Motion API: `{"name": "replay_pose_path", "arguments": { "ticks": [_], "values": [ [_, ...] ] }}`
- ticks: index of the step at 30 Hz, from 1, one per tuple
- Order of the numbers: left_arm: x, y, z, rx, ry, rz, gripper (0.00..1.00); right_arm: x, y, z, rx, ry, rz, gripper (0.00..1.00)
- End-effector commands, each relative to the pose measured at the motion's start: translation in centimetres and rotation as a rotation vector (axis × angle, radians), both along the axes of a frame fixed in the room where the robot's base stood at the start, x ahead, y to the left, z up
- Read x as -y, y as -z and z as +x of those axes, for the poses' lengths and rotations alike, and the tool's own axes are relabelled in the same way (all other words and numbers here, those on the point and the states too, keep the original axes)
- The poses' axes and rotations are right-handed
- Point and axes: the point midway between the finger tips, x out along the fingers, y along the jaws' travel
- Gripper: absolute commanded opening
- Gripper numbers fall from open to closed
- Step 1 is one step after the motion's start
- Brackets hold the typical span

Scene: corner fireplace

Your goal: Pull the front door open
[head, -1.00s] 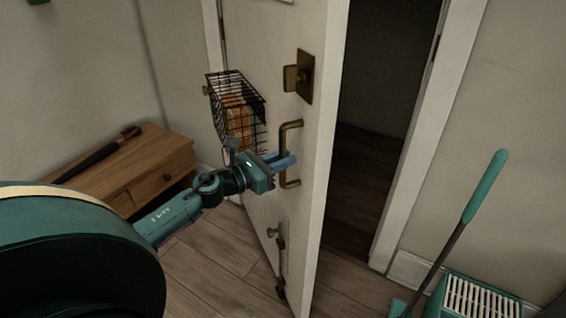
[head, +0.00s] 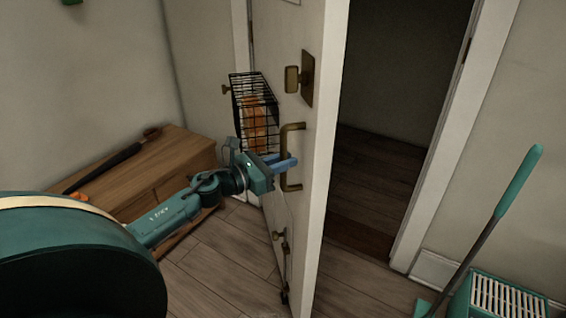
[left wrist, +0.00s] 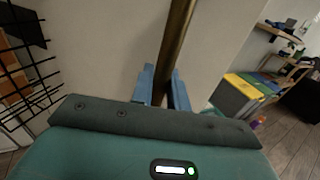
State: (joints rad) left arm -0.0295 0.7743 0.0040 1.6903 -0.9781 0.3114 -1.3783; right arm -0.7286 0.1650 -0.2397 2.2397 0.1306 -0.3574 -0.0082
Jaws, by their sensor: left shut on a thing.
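The white front door (head: 315,215) stands partly open, with a dark doorway gap to its right in the head view. A brass pull handle (head: 285,155) is fixed upright on its inner face. My left gripper (head: 284,163) reaches in from the left and is shut on the handle, its blue fingers at the bar's middle to lower part. In the left wrist view the brass bar (left wrist: 176,45) runs down between the two blue fingers (left wrist: 163,88). A brass knob (head: 292,79) on a plate sits above the handle. My right gripper does not show.
A black wire basket (head: 254,112) with orange contents hangs on the door beside my left gripper. A wooden cabinet (head: 165,165) with an umbrella (head: 110,163) stands at left. A green-handled mop (head: 500,215) and bucket (head: 505,295) stand at right. Wooden floor lies below the door.

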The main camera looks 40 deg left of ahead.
Motion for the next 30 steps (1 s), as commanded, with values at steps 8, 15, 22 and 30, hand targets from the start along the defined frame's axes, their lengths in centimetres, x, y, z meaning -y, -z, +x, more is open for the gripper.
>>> {"name": "replay_pose_path", "arguments": {
  "ticks": [8,15,22,30],
  "values": [
    [-0.01,0.06,0.02,-0.001,0.000,0.000,0.00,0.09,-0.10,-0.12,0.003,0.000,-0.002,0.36],
    [-0.04,0.05,0.02,-0.001,0.000,0.000,0.00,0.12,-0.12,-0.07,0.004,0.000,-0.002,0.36],
    [-0.05,0.04,0.02,-0.001,0.000,0.000,0.31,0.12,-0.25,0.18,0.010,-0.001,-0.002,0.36],
    [-0.06,0.02,0.01,-0.001,0.000,0.000,0.35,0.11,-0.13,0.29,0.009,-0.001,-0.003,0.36]
  ]
}}
